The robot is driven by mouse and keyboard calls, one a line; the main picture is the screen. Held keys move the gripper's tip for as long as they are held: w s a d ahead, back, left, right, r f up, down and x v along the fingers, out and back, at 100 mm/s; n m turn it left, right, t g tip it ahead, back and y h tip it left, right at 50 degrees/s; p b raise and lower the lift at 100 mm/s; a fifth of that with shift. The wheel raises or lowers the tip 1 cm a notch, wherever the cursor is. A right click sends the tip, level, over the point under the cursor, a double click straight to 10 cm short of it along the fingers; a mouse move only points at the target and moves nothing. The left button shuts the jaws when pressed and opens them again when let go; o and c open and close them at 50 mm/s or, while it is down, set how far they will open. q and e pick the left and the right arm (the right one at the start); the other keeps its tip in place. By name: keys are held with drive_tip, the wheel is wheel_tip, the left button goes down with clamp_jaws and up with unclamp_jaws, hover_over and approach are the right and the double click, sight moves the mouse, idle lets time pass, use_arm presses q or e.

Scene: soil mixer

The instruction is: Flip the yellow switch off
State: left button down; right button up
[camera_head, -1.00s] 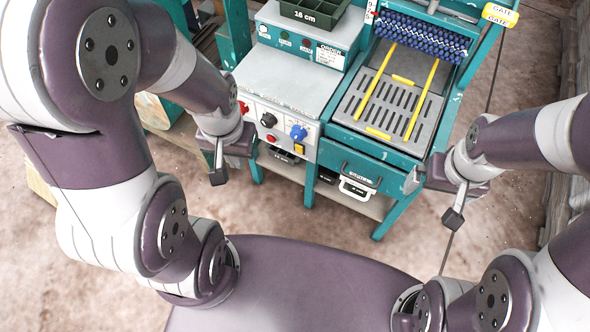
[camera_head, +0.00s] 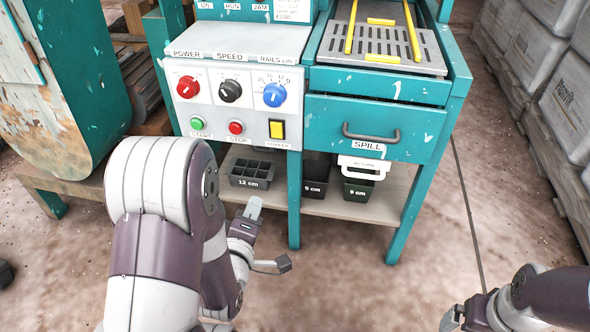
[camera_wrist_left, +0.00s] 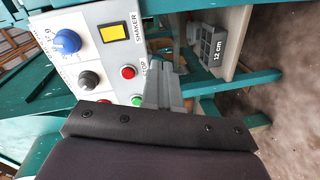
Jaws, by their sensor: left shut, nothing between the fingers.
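The yellow switch (camera_head: 277,129) is a rocker in a black frame on the light front panel (camera_head: 208,112), above a SHAKER label. It also shows at the top of the left wrist view (camera_wrist_left: 113,33). My left gripper (camera_head: 254,206) is shut and empty, below and in front of the panel, apart from the switch. In the left wrist view its closed fingers (camera_wrist_left: 163,92) overlap the panel edge near the red stop button (camera_wrist_left: 128,72). My right gripper (camera_head: 451,318) is only partly visible at lower right, far from the panel; its finger gap is unclear.
The red knob (camera_head: 188,87), black knob (camera_head: 230,91), blue knob (camera_head: 275,94) and green start button (camera_head: 197,123) crowd the panel. The spill drawer (camera_head: 372,128) is right of it. Trays, including the 12 cm tray (camera_head: 250,173), stand on the shelf below. Open floor lies in front.

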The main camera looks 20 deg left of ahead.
sight(274, 128)
use_arm(q)
drive_tip(key=r+n+t, duration=0.1)
drive_tip(key=r, duration=0.1)
drive_tip(key=r+n+t, duration=0.1)
drive_tip(key=r, duration=0.1)
drive_tip(key=r+n+t, duration=0.1)
drive_tip(key=shift+w+d+r, duration=0.1)
drive_tip(key=shift+d+r, duration=0.15)
drive_tip(key=shift+r, duration=0.15)
drive_tip(key=x, duration=1.4)
drive_tip(key=shift+a, duration=0.15)
